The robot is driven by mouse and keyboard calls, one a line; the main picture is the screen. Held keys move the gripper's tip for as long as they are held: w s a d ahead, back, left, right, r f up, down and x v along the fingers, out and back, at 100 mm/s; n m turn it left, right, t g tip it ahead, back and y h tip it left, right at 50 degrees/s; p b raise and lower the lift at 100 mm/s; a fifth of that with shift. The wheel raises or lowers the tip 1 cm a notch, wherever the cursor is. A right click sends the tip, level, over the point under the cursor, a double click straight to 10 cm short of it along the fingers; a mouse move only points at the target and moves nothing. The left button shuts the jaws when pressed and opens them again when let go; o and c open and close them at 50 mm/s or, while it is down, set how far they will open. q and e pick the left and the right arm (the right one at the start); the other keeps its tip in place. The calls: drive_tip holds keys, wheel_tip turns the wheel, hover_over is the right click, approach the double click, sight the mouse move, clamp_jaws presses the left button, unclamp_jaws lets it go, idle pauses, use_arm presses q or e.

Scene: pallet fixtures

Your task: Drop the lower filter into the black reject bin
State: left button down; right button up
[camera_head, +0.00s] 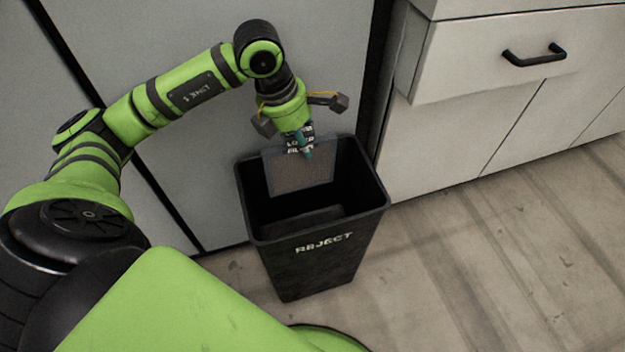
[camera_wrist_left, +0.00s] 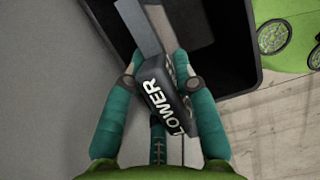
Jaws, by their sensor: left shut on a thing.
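The black reject bin (camera_head: 322,262) stands open on the floor, with "REJECT" in white on its front. My left gripper (camera_head: 303,148) is above the bin's far side. It is shut on the lower filter (camera_head: 301,176), whose grey panel hangs down into the bin's mouth. In the left wrist view the filter's dark handle block (camera_wrist_left: 165,100) with the word "LOWER" sits between the teal fingers of my left gripper (camera_wrist_left: 157,78). The bin's dark rim (camera_wrist_left: 252,85) shows beyond it. My right gripper is not in view.
A pale cabinet (camera_head: 480,120) with a drawer and a black handle (camera_head: 534,55) stands to the right of the bin. Grey panels (camera_head: 190,35) rise behind the bin. The wooden floor (camera_head: 480,260) at right is clear.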

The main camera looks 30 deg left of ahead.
use_arm(q)
drive_tip(key=c, duration=0.9)
unclamp_jaws()
drive_tip(key=v, duration=1.2)
